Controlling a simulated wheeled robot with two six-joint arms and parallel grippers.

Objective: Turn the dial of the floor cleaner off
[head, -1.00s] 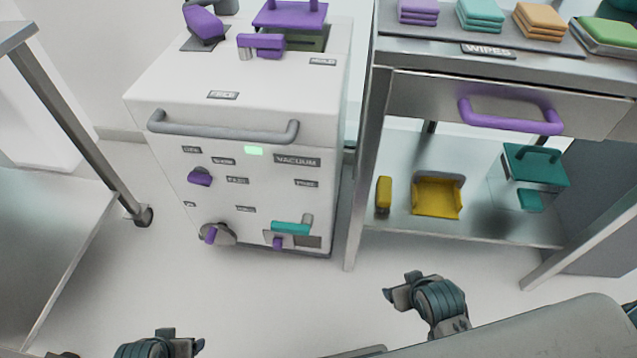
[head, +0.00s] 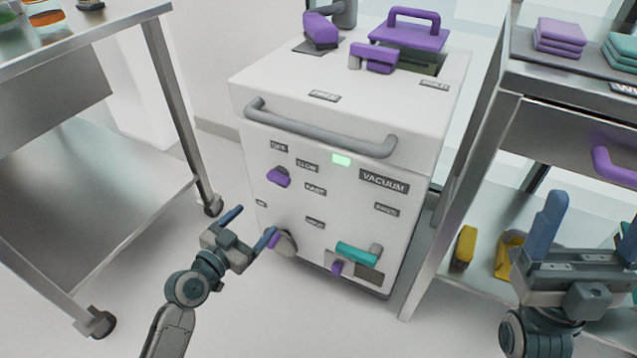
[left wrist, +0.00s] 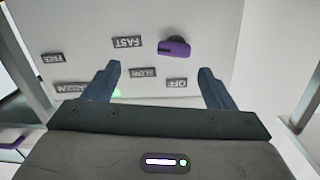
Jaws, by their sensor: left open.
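The floor cleaner (head: 345,100) is a white box with a VACUUM label and a lit green light. Its dial (head: 278,177) is a small purple knob on the front, with OFF, SLOW and FAST labels around it. In the left wrist view the dial (left wrist: 174,48) appears upside down, beyond and between my fingers, its dark mark on the side toward FAST. My left gripper (head: 252,226) is open and empty, below and left of the dial, apart from it. My right gripper (head: 592,215) is open and empty at the right, before the shelf.
A grey handle bar (head: 320,134) crosses the front above the dial. Below are a grey disc with a purple lever (head: 286,244) and a teal handle (head: 356,253). A metal cart (head: 150,130) stands left, a shelf unit (head: 478,160) right. Bare floor lies before the machine.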

